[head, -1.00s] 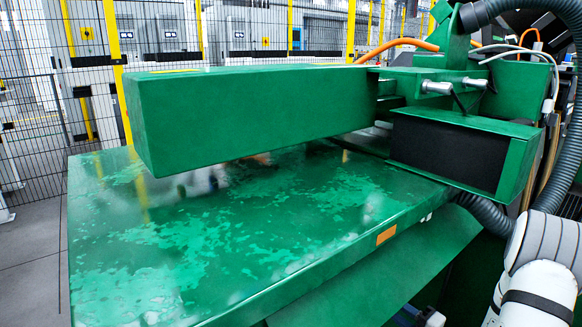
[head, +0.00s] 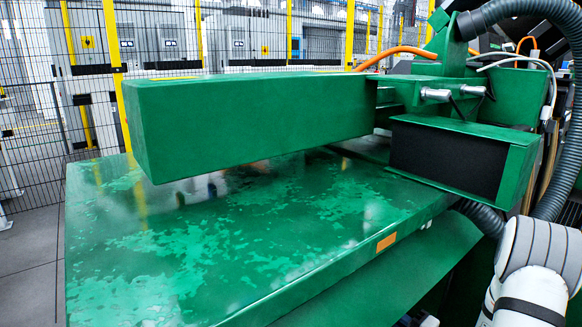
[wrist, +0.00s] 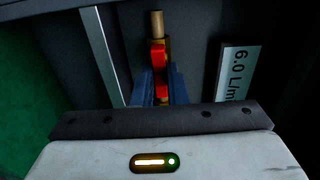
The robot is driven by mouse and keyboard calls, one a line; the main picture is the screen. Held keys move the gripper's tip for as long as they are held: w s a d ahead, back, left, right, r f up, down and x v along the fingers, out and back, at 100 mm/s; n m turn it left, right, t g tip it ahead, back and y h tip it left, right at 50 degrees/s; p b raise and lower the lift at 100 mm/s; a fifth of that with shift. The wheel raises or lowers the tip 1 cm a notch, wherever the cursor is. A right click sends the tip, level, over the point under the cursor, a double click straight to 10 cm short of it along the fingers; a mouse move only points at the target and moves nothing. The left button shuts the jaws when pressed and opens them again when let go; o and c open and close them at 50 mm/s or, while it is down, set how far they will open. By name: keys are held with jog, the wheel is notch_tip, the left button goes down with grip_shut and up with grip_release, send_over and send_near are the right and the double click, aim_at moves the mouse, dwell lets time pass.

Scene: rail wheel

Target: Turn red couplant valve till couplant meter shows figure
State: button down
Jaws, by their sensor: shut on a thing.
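In the wrist view, the red couplant valve handle (wrist: 158,58) stands upright on a brass fitting (wrist: 157,24), set against a dark grey panel. My gripper (wrist: 162,85) has its two blue fingers on either side of the red handle and is shut on it. The lower part of the handle is partly hidden between the fingers. A white plate (wrist: 236,74) reading "6.0 L/m", its end cut off by shadow or my gripper body, is to the right of the valve. I cannot make out a separate couplant meter. The head view does not show the valve or my gripper.
In the head view, a large green machine bed (head: 230,240) lies below a thick green beam (head: 250,125). A black-fronted green box (head: 450,158) and a grey corrugated hose (head: 560,110) are at right. A pale metal strip (wrist: 102,55) runs left of the valve.

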jog(key=shift+m+p, duration=1.4)
jog(key=shift+m, duration=0.9)
jog(key=shift+m+p, duration=1.55)
jog(key=shift+m, duration=0.75)
